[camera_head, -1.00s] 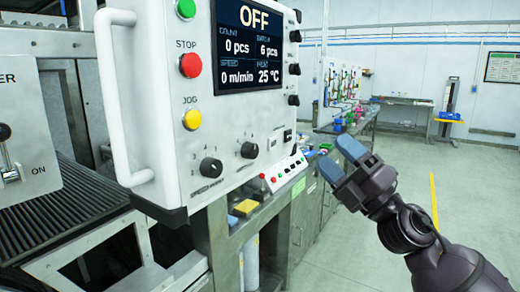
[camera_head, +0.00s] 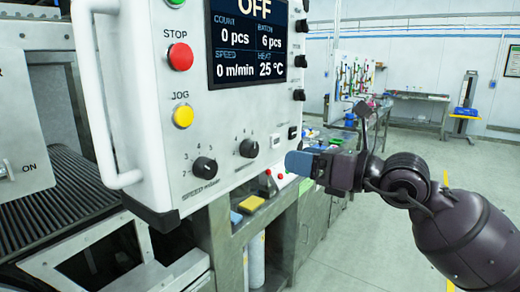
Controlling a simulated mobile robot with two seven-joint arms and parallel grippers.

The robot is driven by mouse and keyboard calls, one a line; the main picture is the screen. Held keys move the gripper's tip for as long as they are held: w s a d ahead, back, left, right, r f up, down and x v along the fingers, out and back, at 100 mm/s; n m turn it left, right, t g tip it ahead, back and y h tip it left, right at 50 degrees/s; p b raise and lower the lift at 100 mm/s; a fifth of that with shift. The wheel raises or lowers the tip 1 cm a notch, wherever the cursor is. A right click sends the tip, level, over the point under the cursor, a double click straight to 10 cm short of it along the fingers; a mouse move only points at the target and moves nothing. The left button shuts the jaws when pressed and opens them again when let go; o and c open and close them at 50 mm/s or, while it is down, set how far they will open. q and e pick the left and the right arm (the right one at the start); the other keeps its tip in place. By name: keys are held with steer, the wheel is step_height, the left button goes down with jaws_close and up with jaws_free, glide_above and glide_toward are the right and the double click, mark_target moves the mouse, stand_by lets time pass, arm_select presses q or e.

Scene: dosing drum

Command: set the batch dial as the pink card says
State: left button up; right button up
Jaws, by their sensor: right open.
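The white control panel has two black dials on its lower front. The left dial (camera_head: 205,168) is labelled SPEED. The right dial (camera_head: 249,148) has small marks around it, and I cannot read its label, so I cannot tell whether it is the batch dial. The screen (camera_head: 247,47) shows OFF, count 0 pcs, batch 6 pcs, speed 0 m/min and heat 25 °C. No pink card shows. My right gripper (camera_head: 300,163) is open, its blue fingertips pointing left, just right of the panel's lower edge and apart from the right dial. My left gripper is out of view.
A red STOP button (camera_head: 180,56) and yellow JOG button (camera_head: 183,116) sit left of the screen. A white handle (camera_head: 99,110) runs down the panel's left side. A yellow block (camera_head: 251,203) lies on the bench below. The floor at right is open.

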mark_target(255, 150)
steer(key=p+x, duration=0.1)
steer(key=x, duration=0.8)
steer(key=shift+w+a, duration=0.15)
steer(key=shift+a, duration=0.15)
steer(key=c, duration=0.9)
